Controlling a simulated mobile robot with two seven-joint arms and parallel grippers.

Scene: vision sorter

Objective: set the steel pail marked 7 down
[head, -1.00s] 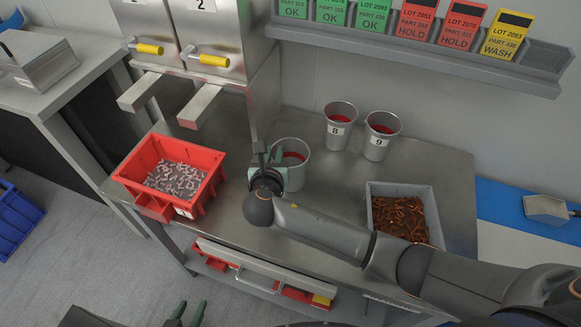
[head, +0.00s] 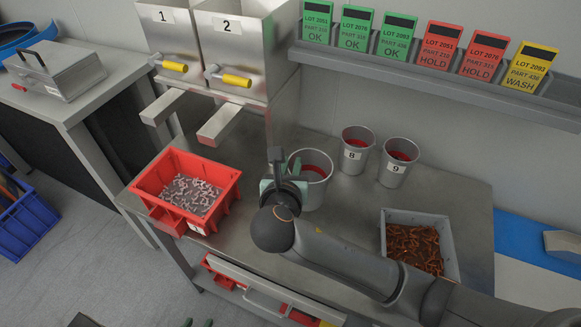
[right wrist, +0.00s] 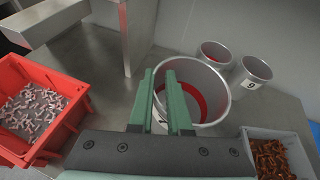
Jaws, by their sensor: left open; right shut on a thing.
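The steel pail (head: 318,171), with a red inside, is at the middle of the steel bench. My right gripper (head: 284,186) is shut on its near wall. In the right wrist view the green fingers (right wrist: 161,82) straddle the rim of the pail (right wrist: 218,108), which looks upright. A scrap of its label shows there, but the number is hidden by a finger. I cannot tell whether its base touches the bench.
Pails 8 (head: 356,151) and 9 (head: 397,163) stand behind to the right. A red bin (head: 228,187) of pale parts is left. A grey bin (head: 452,250) of orange parts is right. Hopper chutes (head: 220,122) overhang the back left. Some bare bench lies right of the pail.

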